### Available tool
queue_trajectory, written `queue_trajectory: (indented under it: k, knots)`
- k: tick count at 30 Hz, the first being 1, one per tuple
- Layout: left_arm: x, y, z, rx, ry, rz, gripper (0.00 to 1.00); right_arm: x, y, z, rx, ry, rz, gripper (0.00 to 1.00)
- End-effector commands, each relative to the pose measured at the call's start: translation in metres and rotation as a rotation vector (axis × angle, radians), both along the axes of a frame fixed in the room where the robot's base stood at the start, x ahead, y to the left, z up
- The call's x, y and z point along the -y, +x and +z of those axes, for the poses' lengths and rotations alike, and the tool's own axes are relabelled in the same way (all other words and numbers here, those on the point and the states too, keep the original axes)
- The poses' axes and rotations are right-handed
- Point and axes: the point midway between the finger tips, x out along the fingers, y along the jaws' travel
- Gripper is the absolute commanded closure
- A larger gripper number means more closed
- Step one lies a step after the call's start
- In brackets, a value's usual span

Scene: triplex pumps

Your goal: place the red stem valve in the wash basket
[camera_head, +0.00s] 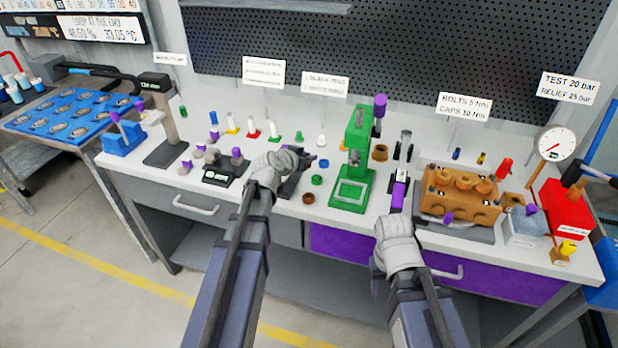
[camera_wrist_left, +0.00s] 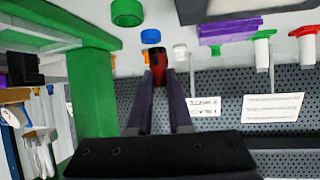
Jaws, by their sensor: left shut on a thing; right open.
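My left gripper (camera_head: 312,160) is over the middle of the bench, left of the green press. In the left wrist view its fingers (camera_wrist_left: 158,85) are shut on a small red piece with a dark top (camera_wrist_left: 157,60), which I take for the red stem valve. The head view does not show the held piece clearly. My right gripper (camera_head: 398,205) is low at the front edge of the bench, right of the press. It is open, and its fingertips are hard to make out. I cannot clearly tell which container is the wash basket.
The green press (camera_head: 352,165) stands beside my left gripper. Several small coloured valves stand in a row behind it, including a red-based one (camera_head: 253,129). An orange-brown block (camera_head: 460,195) and a red box (camera_head: 567,210) are at the right. A blue tray (camera_head: 75,115) is at the far left.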

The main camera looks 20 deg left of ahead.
Motion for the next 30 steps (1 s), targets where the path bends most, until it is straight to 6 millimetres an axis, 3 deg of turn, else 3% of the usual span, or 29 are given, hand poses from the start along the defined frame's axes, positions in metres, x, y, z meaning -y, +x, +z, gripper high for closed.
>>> queue_trajectory:
  k: [1, 10, 18, 30]
  knots:
    - [0.000, 0.000, -0.011, 0.000, 0.000, 0.000, 1.00, 0.000, 0.000, -0.011, 0.000, 0.000, 0.000, 0.50]
    - [0.000, 0.000, -0.017, 0.000, 0.000, 0.000, 1.00, 0.000, 0.000, -0.017, 0.000, 0.000, 0.000, 0.50]
    - [0.000, 0.000, -0.049, 0.000, 0.000, 0.000, 1.00, 0.000, 0.000, -0.049, 0.000, 0.000, 0.001, 0.50]
    - [0.000, 0.000, -0.050, 0.000, 0.000, 0.000, 1.00, 0.000, 0.000, -0.050, 0.000, 0.000, 0.001, 0.50]
